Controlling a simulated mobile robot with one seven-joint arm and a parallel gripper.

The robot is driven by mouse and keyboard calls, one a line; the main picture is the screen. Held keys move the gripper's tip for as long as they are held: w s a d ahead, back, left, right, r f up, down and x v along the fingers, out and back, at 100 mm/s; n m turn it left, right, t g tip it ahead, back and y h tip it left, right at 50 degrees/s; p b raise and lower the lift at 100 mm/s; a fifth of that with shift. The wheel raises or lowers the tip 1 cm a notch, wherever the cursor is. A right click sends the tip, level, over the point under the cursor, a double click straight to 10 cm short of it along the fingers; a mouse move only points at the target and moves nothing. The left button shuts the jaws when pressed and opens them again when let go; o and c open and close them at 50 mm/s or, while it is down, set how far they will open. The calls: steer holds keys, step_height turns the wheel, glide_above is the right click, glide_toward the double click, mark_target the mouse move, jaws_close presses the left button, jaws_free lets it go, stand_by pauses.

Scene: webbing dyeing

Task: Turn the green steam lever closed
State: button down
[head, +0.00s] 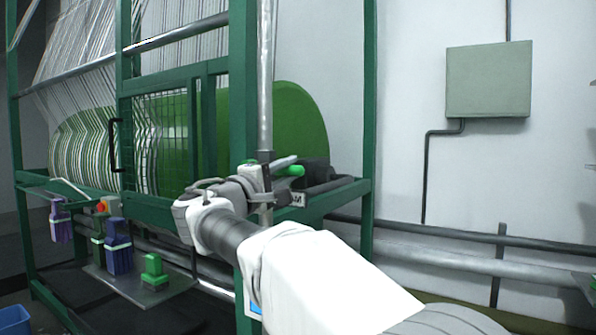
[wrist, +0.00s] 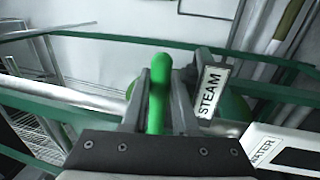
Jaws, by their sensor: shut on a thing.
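The green steam lever (wrist: 157,100) stands between the two fingers of my gripper (wrist: 158,92) in the wrist view. The fingers are shut on it. A white tag reading STEAM (wrist: 210,92) is just to the right of the fingers. In the head view the green end of the lever (head: 292,171) sticks out to the right of my gripper (head: 268,172), beside the vertical pipe on the frame's corner post. My gripper and wrist hide most of the valve body in the head view.
A green machine frame (head: 368,130) with a mesh guard and a large green roll (head: 300,115) stands behind the lever. A vertical pipe (head: 265,75) runs close to my gripper. A WATER label (wrist: 263,150) is at the lower right of the wrist view. Wall pipes (head: 450,258) run at right.

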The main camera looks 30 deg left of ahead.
steer(key=shift+f, duration=0.15)
steer(key=c, duration=0.7)
jaws_free()
steer(key=shift+s, duration=0.15)
steer(key=p+v, duration=0.1)
steer(key=v, duration=1.6)
steer(key=shift+s, duration=0.1)
steer(key=shift+d, duration=0.15)
